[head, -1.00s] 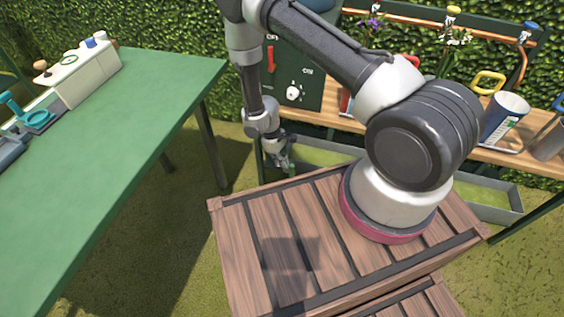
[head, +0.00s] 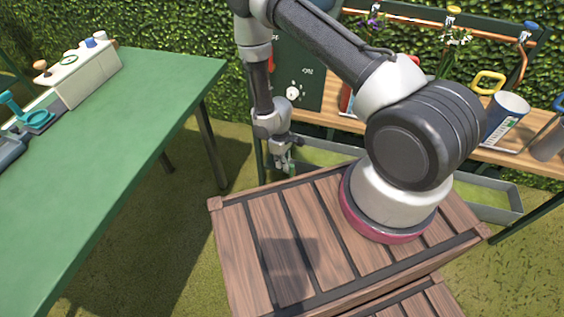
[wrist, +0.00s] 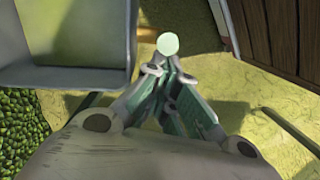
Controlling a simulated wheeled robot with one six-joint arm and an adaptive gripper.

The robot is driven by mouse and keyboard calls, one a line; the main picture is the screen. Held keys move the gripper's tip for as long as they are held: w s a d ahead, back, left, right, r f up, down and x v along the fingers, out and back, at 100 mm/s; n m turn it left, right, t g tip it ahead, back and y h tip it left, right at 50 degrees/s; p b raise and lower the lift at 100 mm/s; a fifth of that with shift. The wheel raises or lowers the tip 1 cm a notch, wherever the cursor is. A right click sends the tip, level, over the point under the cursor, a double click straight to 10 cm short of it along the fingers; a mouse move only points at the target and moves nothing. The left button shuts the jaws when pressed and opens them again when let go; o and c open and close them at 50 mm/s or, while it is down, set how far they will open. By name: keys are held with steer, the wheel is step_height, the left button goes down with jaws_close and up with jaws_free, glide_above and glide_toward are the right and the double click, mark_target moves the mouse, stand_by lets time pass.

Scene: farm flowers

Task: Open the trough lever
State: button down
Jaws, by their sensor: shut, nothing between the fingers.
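The grey trough (head: 485,200) runs low under the wooden bench, with yellow-green inside it. Its grey wall (wrist: 80,78) fills the upper left of the wrist view. My gripper (head: 284,166) points down near the trough's left end, beyond the crate. In the wrist view my gripper (wrist: 168,66) has its fingers shut together and empty. A pale green round spot (wrist: 168,44) shows just past the fingertips, right of the trough's wall. I cannot tell whether it is the lever's knob, or whether the fingers touch it. No lever shape is clear on the trough.
The slatted wooden crate (head: 265,240) stands close in front; its side (wrist: 270,35) is at the upper right in the wrist view. The green table (head: 110,150) is at left. A green panel with a white knob (head: 292,93) stands behind my arm. The bench holds cups and flowers.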

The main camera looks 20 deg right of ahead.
mark_target(306, 169)
steer(key=shift+s+d+r+t+y, duration=0.1)
steer(key=shift+d+r+t+y, duration=0.2)
steer(key=shift+d+t+y, duration=0.25)
steer(key=s+d+t+y, duration=0.2)
steer(key=shift+d+r+y, duration=0.2)
steer(key=shift+d+y, duration=0.05)
steer(key=shift+d, duration=0.15)
steer(key=shift+s+d+f+t+y, duration=0.2)
steer(key=shift+s+d+t+y, duration=0.4)
steer(key=shift+d+t+y, duration=0.45)
steer(key=shift+s+d+f, duration=0.6)
steer(key=shift+s+d, duration=0.1)
steer(key=shift+d, duration=0.05)
steer(key=shift+f, duration=0.1)
